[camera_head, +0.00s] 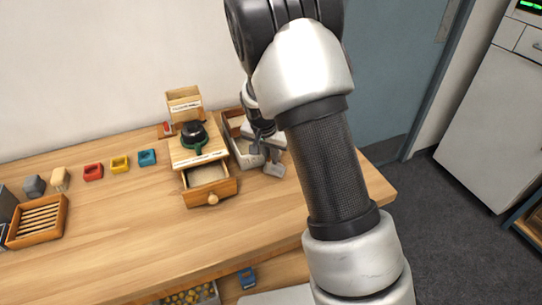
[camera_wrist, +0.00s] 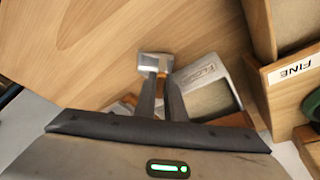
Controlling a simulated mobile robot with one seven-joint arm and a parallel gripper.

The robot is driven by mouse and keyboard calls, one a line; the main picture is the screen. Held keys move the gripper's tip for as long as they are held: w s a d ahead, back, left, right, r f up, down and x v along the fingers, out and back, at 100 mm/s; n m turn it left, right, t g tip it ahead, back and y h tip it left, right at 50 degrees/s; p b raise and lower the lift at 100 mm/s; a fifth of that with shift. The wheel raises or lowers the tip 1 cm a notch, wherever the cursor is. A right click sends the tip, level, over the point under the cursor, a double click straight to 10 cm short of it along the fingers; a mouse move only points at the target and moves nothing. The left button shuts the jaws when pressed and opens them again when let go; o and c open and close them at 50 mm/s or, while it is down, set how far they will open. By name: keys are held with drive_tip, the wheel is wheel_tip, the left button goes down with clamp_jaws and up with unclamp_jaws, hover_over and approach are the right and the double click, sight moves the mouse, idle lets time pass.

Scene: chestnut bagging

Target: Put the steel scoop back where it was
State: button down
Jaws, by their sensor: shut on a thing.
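My gripper (camera_head: 262,148) is shut on the steel scoop (camera_head: 273,170), beyond the mill's right side. In the wrist view, my gripper's dark fingers (camera_wrist: 162,88) close around the scoop's handle, of which a small tan part shows. The scoop's shiny metal end (camera_wrist: 155,62) sticks out past the fingertips, over bare wooden table top. The scoop is beside the bin labelled FLOUR (camera_wrist: 196,72), to its left in the wrist view. I cannot tell whether the scoop touches the table. In the head view, my arm and gripper hide part of the bin (camera_head: 247,159).
The wooden mill (camera_head: 180,158) stands left of the bin, its drawer (camera_head: 222,190) open. Small red (camera_head: 93,172), yellow (camera_head: 120,164) and blue (camera_head: 147,158) blocks and a slatted wooden tray (camera_head: 62,222) are farther left. The front middle of the table is clear.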

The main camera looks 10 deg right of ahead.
drive_tip(key=c, duration=2.3)
unclamp_jaws()
drive_tip(key=shift+f, duration=0.15)
drive_tip(key=shift+o, duration=0.9)
drive_tip(key=shift+r, duration=0.4)
drive_tip(key=v, duration=1.1)
drive_tip(key=s+d+r+n+t+y, duration=0.1)
drive_tip(key=s+d+r+n+y, duration=0.15)
drive_tip(key=s+r, duration=1)
drive_tip(key=s+r+n+t, duration=0.1)
drive_tip(key=s+n, duration=0.3)
drive_tip(key=s, duration=1)
drive_tip(key=shift+s+r+t+h+p, duration=0.2)
drive_tip(key=shift+r+t+h+p, duration=0.15)
drive_tip(key=shift+r, duration=0.55)
